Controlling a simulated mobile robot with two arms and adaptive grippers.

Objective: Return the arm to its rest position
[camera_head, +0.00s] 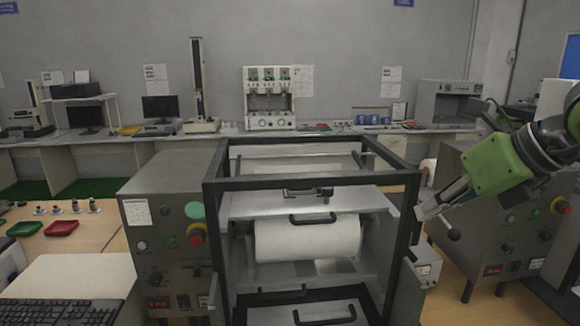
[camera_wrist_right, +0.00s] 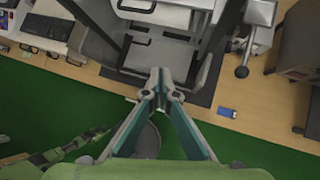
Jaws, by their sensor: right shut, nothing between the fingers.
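My right gripper (camera_head: 436,207) comes in from the right in the head view, beside the right edge of the machine's black frame (camera_head: 412,195). Its fingers are shut and empty. In the right wrist view the right gripper (camera_wrist_right: 160,88) points at the front of the machine, its fingertips together above the green floor (camera_wrist_right: 245,140) and the table edge. The machine holds a white roll (camera_head: 308,238) behind a black handle. I cannot tell from the head view whether the fingers touch the frame.
A control box (camera_head: 165,240) with a red knob stands left of the machine. A second grey machine (camera_head: 510,225) stands right, close to my right arm. Red tray (camera_head: 61,228) and green tray (camera_head: 22,229) lie on the left table, behind a keyboard (camera_head: 62,312).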

